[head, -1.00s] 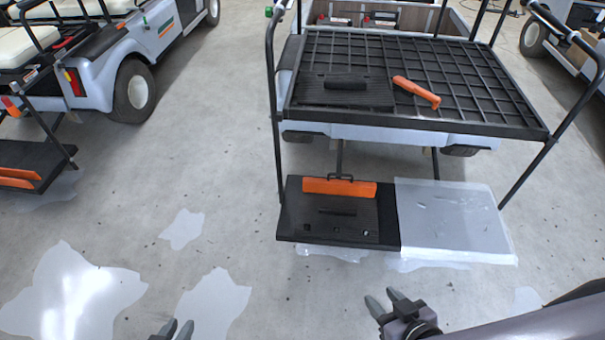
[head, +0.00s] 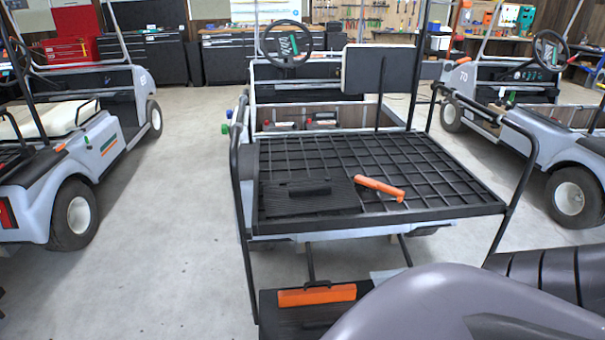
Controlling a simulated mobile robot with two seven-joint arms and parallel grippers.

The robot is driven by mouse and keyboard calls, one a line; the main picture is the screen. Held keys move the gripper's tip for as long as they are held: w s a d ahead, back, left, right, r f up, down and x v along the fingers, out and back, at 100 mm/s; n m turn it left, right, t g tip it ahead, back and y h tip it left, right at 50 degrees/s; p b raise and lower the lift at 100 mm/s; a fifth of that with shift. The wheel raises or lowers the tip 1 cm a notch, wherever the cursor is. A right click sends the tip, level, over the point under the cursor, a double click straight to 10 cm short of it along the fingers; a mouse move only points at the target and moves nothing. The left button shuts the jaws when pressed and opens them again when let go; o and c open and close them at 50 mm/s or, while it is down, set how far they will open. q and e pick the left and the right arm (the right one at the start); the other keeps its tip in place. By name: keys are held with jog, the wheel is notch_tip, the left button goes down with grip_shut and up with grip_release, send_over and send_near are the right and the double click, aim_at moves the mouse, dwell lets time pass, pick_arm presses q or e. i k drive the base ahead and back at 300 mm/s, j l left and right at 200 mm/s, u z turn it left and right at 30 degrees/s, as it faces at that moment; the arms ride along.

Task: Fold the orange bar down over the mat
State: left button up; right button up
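An orange bar (head: 317,295) stands at the rear edge of the low black footplate behind the cart, with a small black loop above it. A dark mat (head: 275,318) lies in front of the bar on the footplate; its lower part is cut off by the frame and my arm. A second black mat (head: 285,193) with a raised handle lies on the cart's upper rack. An orange-handled piece (head: 380,188) lies slantwise to the right of that mat. Neither of my grippers is in view. My arm covers the lower right.
The black grid rack (head: 430,190) has raised tube rails at both sides (head: 522,175). Other carts stand to the left (head: 60,170) and right (head: 545,130). Tool cabinets (head: 235,60) line the back. The floor at the left (head: 150,230) is clear.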

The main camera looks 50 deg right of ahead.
aim_at(305, 296)
jog(key=i, duration=3.5)
jog(key=i+z, duration=0.2)
jog(key=i, duration=0.25)
jog(key=i+j+z, duration=0.2)
jog(key=i, duration=0.2)
jog(key=z, duration=3.8)
jog(key=i+l+z, duration=0.35)
jog(key=i, duration=0.2)
jog(key=i+z, duration=0.4)
jog(key=i, duration=0.15)
